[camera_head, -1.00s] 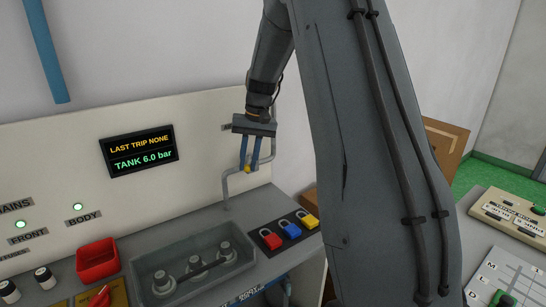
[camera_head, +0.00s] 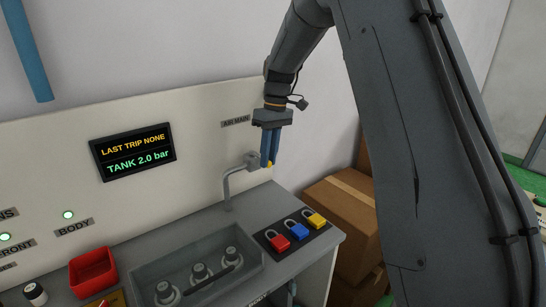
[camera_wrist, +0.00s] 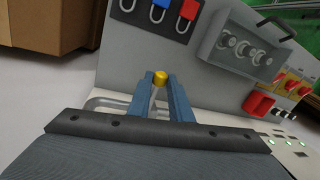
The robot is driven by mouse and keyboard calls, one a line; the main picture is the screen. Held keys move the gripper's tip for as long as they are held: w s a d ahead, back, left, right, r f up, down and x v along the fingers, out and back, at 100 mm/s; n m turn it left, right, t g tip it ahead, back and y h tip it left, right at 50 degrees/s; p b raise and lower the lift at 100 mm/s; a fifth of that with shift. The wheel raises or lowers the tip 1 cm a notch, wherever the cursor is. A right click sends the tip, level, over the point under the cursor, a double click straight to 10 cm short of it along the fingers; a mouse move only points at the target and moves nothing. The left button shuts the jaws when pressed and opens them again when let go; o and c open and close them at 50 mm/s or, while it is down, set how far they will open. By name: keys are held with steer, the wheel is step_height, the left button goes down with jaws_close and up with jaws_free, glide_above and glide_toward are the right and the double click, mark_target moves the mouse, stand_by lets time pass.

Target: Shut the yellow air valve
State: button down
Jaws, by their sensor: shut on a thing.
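The air valve's yellow handle (camera_head: 270,165) shows as a small tip between the blue fingers of my gripper (camera_head: 269,160). It also shows in the wrist view as a yellow knob (camera_wrist: 160,78) between the two fingertips. My gripper is shut on it, and the fingers hide most of the handle. The handle is beside a grey valve body (camera_head: 252,160) on a bent grey pipe (camera_head: 228,187), under the AIR MAIN label (camera_head: 236,122). The display (camera_head: 133,152) reads LAST TRIP NONE and TANK 2.0 bar.
Red, blue and yellow padlocks (camera_head: 298,231) lie on a dark strip on the bench below the valve. A grey tray (camera_head: 246,266) with knobs and a red bin (camera_head: 92,272) are to the left. Cardboard boxes (camera_head: 340,215) stand on the right.

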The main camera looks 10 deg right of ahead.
steer(key=shift+w+r, duration=0.1)
steer(key=shift+r, duration=0.05)
steer(key=c, duration=1.6)
jaws_free()
steer(key=shift+d, duration=0.1)
steer(key=r, duration=0.2)
steer(key=r+b, duration=0.1)
steer(key=r, duration=0.2)
steer(key=d+r+b, duration=0.1)
steer(key=r, duration=0.1)
steer(key=shift+w+d+r, duration=0.1)
steer(key=shift+w+r, duration=0.15)
steer(key=shift+w, duration=0.1)
